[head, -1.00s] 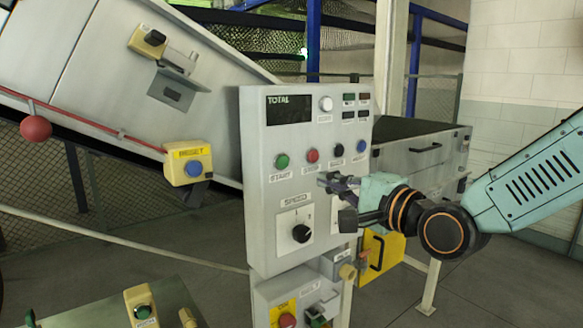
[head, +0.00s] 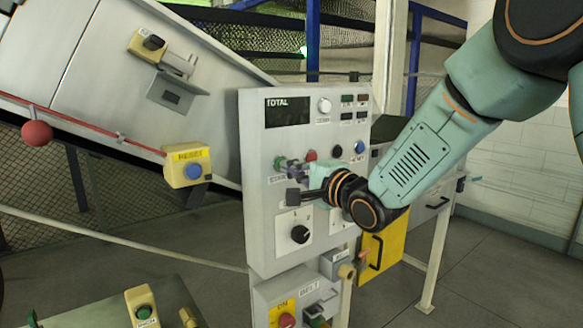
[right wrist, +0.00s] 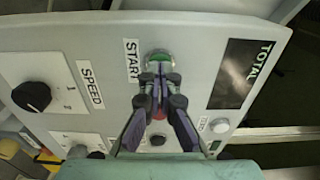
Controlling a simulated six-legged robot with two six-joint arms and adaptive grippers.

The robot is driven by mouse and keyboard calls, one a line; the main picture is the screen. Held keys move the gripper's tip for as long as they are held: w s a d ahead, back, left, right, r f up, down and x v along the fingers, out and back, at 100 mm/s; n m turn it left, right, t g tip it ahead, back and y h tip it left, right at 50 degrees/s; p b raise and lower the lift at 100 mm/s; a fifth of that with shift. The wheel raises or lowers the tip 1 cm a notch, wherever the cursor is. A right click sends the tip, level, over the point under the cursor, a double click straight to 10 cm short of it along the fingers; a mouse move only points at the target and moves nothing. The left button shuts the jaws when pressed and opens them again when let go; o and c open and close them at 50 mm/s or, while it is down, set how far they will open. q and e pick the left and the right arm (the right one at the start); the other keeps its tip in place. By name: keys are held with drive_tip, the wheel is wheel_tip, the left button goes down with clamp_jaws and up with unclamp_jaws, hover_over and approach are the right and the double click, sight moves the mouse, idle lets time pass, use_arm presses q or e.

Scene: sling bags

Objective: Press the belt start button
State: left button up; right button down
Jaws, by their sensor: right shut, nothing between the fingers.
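The green START button (head: 280,162) sits at the left of a button row on the grey control panel (head: 256,225). It also shows in the right wrist view as a green disc with a pale ring (right wrist: 160,57). My right gripper (head: 289,166) is shut and empty, its fingertips right at the green button. In the right wrist view the gripper tips (right wrist: 160,77) overlap the button's near edge; I cannot tell whether they touch. A lower box labelled BELT (head: 262,302) carries a red button (head: 287,320) and a green one (head: 317,321). My left gripper is not in view.
The black SPEED knob (head: 300,234) is below. A yellow RESET box (head: 186,165) hangs left of the panel, below the sloping conveyor (head: 110,60).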

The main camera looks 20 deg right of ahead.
drive_tip(key=shift+w+a, duration=0.1)
drive_tip(key=shift+w, duration=0.15)
